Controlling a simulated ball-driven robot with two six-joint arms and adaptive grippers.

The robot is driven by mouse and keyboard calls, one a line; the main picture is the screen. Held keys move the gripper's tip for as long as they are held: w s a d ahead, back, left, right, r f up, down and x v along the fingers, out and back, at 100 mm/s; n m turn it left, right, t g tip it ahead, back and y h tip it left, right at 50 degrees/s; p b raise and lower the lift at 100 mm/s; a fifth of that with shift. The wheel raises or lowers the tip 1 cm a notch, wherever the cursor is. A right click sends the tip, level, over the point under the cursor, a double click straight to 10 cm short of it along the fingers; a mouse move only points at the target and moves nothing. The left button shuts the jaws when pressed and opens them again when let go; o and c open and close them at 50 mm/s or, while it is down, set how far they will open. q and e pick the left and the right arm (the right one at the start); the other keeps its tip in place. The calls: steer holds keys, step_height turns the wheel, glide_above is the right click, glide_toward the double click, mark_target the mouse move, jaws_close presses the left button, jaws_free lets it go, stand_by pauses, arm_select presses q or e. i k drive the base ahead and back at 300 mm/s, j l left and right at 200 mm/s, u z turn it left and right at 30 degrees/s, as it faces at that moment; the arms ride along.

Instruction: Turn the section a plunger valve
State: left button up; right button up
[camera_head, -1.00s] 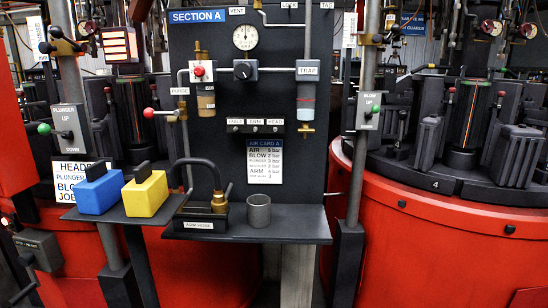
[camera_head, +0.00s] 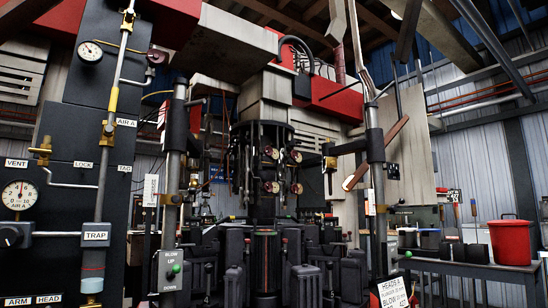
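The section A panel (camera_head: 50,130) stands at the left, dark and upright, with labels VENT, LOCK, TAG, AIR A and TRAP. The plunger valve, a plate marked PLUNGER UP DOWN with a green knob, is not in this view. Neither of my grippers shows.
The mould machine (camera_head: 265,250) with dark mould blocks fills the middle. A red bucket (camera_head: 511,242) stands on a dark bench (camera_head: 470,267) at the right. A card headed HEADS A (camera_head: 392,292) is at the bottom right of centre. Pipes and beams cross overhead.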

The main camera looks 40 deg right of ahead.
mark_target(293, 155)
steer(key=z, duration=1.3)
